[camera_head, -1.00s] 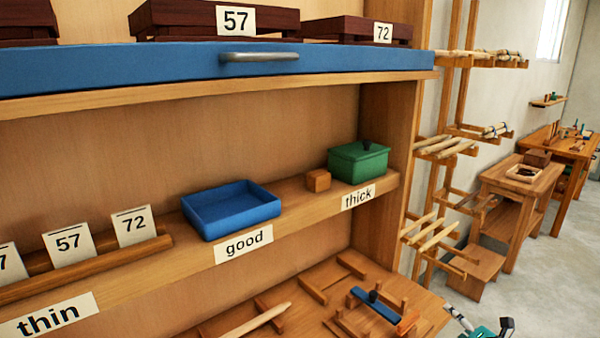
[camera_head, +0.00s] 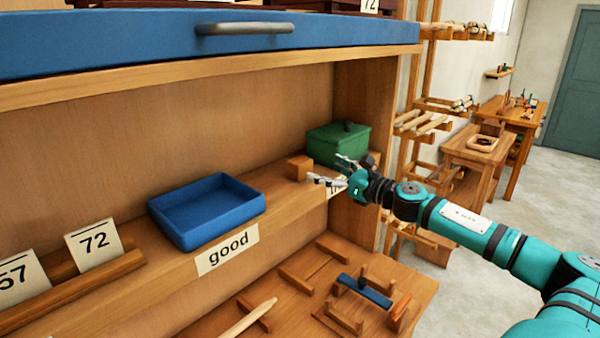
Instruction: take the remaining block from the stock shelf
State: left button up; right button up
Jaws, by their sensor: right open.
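A small wooden block (camera_head: 298,168) sits on the stock shelf (camera_head: 283,200), between the blue tray and the green box. My right gripper (camera_head: 328,170) is open just to the right of the block, in front of the green box, with its fingers pointing left. I see a small space between the fingers and the block, but cannot tell the exact depth. My left gripper does not show.
An empty blue tray (camera_head: 207,210) stands left of the block, above the "good" label (camera_head: 228,250). A lidded green box (camera_head: 338,143) stands behind my gripper. The blue drawer front (camera_head: 150,45) overhangs the shelf. A workbench (camera_head: 290,310) with wooden fixtures lies below.

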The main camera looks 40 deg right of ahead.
aim_at(305, 162)
jog(key=w, duration=0.1)
jog(key=w+b, duration=0.1)
jog(key=w, duration=0.1)
jog(key=shift+w+a+f, duration=0.15)
jog(key=shift+a+f, duration=0.1)
jog(key=shift+w+b, duration=0.3)
jog(key=shift+b, duration=0.2)
jog(key=shift+w+r+b, duration=0.2)
jog(key=shift+b, duration=0.2)
jog(key=shift+w, duration=0.4)
jog(key=shift+w+b, duration=0.2)
jog(key=shift+b, duration=0.1)
